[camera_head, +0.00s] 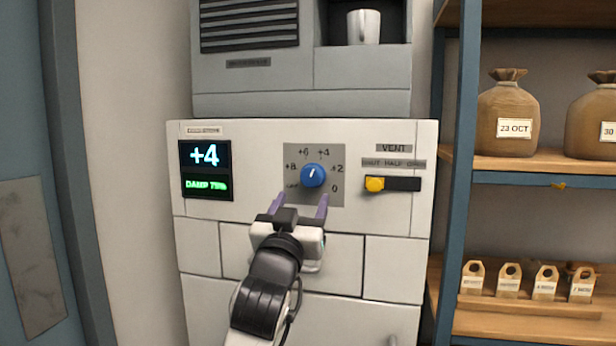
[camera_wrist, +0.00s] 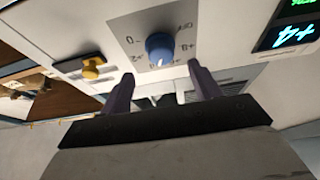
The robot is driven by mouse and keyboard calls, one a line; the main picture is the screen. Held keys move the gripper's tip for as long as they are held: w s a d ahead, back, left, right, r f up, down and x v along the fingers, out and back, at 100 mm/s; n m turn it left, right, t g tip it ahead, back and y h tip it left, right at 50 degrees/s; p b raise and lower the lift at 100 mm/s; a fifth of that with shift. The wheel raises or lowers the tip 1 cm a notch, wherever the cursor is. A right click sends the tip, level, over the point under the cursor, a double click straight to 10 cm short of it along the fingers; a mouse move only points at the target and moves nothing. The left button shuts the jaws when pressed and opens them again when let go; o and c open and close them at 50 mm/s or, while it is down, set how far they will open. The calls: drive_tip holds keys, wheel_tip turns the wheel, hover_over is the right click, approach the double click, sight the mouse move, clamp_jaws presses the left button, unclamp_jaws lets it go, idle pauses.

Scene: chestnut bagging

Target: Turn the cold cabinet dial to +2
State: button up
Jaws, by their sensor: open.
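The blue dial (camera_head: 313,175) sits on a grey plate (camera_head: 334,153) on the white cabinet front, with marks OFF, +8, +6, +4, +2 and 0. Its white pointer line leans up and slightly right, toward +4. The display (camera_head: 205,169) reads +4 and DAMP, with a percentage below. My gripper (camera_head: 299,203) is open, its two purple fingers just below the dial and apart from it. In the wrist view, the dial (camera_wrist: 159,48) shows beyond and between the open fingertips (camera_wrist: 162,80), with nothing held.
A vent slider with a yellow knob (camera_head: 375,184) is right of the dial; its knob is at the left end, by SHUT. A blue-framed shelf (camera_head: 515,178) at right holds sacks and several small tags. A mug (camera_head: 364,27) stands in the machine above.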

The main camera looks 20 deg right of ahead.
sight(310, 181)
drive_tip(key=p+x, duration=0.2)
drive_tip(key=x, duration=0.5)
drive_tip(key=shift+w, duration=0.1)
drive_tip(key=c, duration=0.8)
